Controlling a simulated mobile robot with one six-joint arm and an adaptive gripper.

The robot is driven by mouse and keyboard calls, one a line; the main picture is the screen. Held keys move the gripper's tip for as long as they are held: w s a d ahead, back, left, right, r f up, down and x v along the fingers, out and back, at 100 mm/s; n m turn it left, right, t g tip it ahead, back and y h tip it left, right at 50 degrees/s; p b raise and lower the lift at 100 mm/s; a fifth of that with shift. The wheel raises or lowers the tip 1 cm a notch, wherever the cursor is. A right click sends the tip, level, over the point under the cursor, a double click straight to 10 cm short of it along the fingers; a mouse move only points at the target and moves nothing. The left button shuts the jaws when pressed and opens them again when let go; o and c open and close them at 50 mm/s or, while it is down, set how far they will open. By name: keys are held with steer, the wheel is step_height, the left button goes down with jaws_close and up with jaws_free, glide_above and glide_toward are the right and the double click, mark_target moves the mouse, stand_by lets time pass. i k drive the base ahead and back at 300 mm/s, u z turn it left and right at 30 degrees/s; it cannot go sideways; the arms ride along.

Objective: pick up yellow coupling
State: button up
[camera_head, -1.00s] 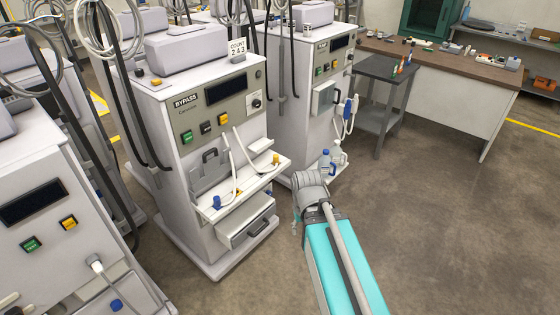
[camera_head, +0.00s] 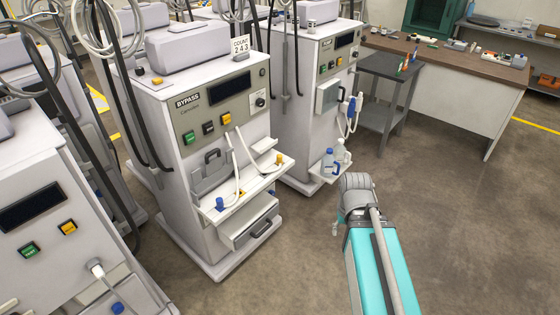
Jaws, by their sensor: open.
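A small yellow coupling (camera_head: 279,159) sits at the right end of the white shelf (camera_head: 262,182) on the front of the middle dialysis machine, at the end of a white hose. A blue coupling (camera_head: 219,203) stands at the shelf's left end. A yellow-orange patch shows on the shelf between them, too small to tell what it is. My gripper (camera_head: 336,229) is to the right of the shelf and apart from it, over the floor. It is small in view and partly hidden behind my wrist; nothing shows in it.
Below the shelf is a drawer (camera_head: 250,233) with a dark handle. Two bottles (camera_head: 328,161) stand on a ledge of the machine behind. A grey side table (camera_head: 392,68) and a brown-topped counter (camera_head: 450,65) are at the back right. The floor on the right is clear.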

mark_target(279, 156)
steer(key=z, duration=0.1)
steer(key=i, duration=1)
steer(key=u, duration=0.05)
